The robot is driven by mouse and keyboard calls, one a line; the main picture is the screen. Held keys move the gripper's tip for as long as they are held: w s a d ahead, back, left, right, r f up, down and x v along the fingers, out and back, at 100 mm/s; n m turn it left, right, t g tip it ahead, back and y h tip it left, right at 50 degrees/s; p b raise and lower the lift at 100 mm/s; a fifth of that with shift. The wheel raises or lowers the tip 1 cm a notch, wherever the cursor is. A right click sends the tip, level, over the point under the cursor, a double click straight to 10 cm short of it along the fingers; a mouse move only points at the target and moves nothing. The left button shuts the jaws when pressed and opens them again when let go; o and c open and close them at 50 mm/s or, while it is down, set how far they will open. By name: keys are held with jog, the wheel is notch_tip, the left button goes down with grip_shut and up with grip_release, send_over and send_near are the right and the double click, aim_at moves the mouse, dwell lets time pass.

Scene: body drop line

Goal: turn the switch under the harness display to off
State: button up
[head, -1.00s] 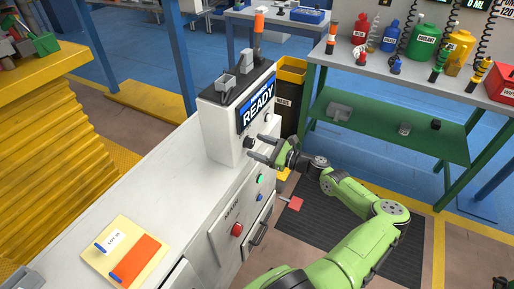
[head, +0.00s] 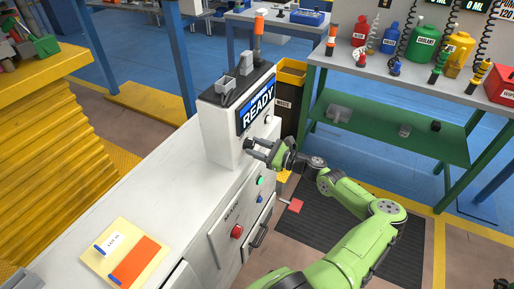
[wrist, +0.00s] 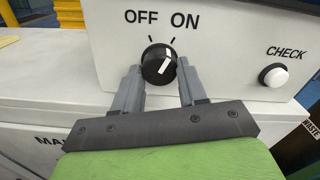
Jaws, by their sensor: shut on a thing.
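The switch (wrist: 156,66) is a round black knob with a white pointer line, on the pale front panel below the READY display (head: 257,108). In the wrist view its pointer tilts up and right, towards the ON label (wrist: 184,20). The OFF label (wrist: 141,16) is up and to its left. My gripper (head: 247,147) is at the panel, its two grey fingers on either side of the knob and shut on it. In the head view the fingers hide the knob.
A white CHECK button (wrist: 275,75) sits right of the knob. Below are a green button (head: 260,181) and a red button (head: 236,231) on the cabinet front. A yellow-topped waste bin (head: 291,72) stands behind the box. The counter top (head: 150,185) is mostly clear.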

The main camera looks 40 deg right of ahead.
jog(key=n, duration=0.5)
jog(key=shift+n+b, duration=0.5)
jog(key=shift+n, duration=1.8)
jog(key=o, duration=1.1)
jog(key=shift+c, duration=0.2)
jog(key=p+v, duration=0.1)
jog(key=v, duration=1.4)
jog(key=shift+s+p, duration=0.35)
jog(key=shift+s, duration=0.05)
jog(key=shift+d, duration=0.1)
